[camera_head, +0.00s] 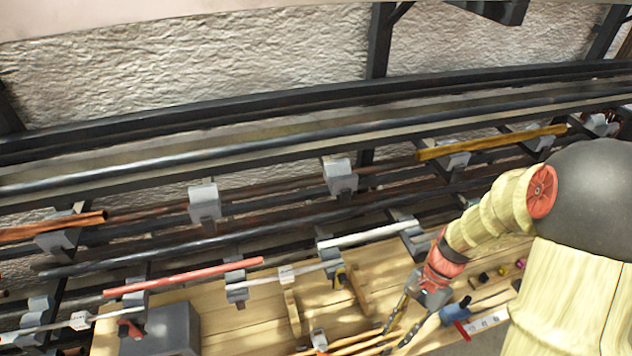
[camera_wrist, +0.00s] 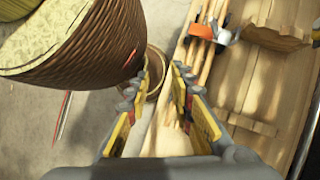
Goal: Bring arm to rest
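My arm, in pale yellow covers, reaches in from the right in the head view. My gripper (camera_head: 398,335) points down over the front of the wooden bench (camera_head: 250,315). In the wrist view its two fingers are spread, with a clear gap between them (camera_wrist: 161,75), and I see nothing held. Beyond the fingertips is the rim of a round brown container (camera_wrist: 153,88). Several thin wooden laths (camera_head: 350,347) lie on the bench left of my gripper; they also show in the wrist view (camera_wrist: 202,62).
A rack with grey brackets (camera_head: 204,203) runs behind the bench, bearing a red strip (camera_head: 185,278), a white strip (camera_head: 365,235) and an ochre strip (camera_head: 490,142). A grey block (camera_head: 165,333) stands at left. A large woven-sided object (camera_wrist: 80,45) is close left of my fingers.

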